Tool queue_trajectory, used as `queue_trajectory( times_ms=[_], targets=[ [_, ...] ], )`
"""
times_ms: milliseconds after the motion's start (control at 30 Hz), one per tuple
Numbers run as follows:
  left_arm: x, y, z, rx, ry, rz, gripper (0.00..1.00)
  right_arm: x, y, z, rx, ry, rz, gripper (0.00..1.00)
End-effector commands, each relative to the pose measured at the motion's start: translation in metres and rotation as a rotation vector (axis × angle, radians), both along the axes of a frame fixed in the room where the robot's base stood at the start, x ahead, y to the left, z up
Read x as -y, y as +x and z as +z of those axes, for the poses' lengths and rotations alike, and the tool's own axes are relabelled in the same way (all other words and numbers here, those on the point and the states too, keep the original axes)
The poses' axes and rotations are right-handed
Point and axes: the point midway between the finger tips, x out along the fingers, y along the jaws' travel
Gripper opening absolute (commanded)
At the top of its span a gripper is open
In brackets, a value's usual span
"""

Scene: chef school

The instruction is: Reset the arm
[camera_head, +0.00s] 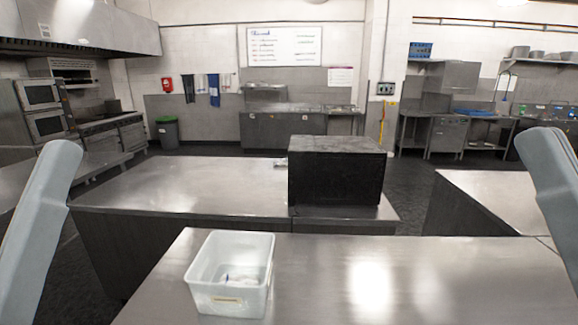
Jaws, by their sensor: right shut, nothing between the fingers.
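A grey link of my left arm (38,225) rises along the left edge. A matching link of my right arm (552,195) rises along the right edge. My left gripper is not in view.
A white plastic bin (202,283) with small items inside stands on the near steel table (440,285). Behind, a black box (335,180) stands on another steel table (180,190). Another table (500,200) is at right. The near table's right side is clear.

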Motion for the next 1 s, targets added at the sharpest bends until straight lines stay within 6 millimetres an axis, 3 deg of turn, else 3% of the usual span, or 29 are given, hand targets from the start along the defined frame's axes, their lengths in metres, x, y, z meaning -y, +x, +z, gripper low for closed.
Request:
queue_trajectory(
  times_ms=[67,100,367,700,800,900,1000],
  targets=[
    [0.000,0.000,-0.003,-0.001,0.000,0.000,1.00,0.030,0.001,-0.009,-0.023,-0.051,-0.253,0.00],
    [0.000,0.001,0.028,-0.004,0.000,0.000,1.00,0.027,0.002,0.024,-0.021,-0.062,-0.244,0.00],
    [0.000,0.000,0.136,0.000,0.000,0.000,1.00,0.027,0.003,0.129,-0.024,-0.059,-0.235,0.00],
    [0.000,0.000,0.303,0.000,0.000,0.000,1.00,0.027,0.004,0.295,-0.025,-0.058,-0.234,0.00],
    [0.000,0.000,0.343,0.000,0.000,0.000,1.00,0.027,0.004,0.335,-0.026,-0.058,-0.234,0.00],
    [0.000,0.000,0.369,0.000,0.000,0.000,1.00,0.027,0.004,0.361,-0.026,-0.058,-0.234,0.00],
    [0.000,0.000,0.380,-0.001,0.000,0.000,1.00,0.027,0.004,0.372,-0.026,-0.058,-0.234,0.00]
  ],
)
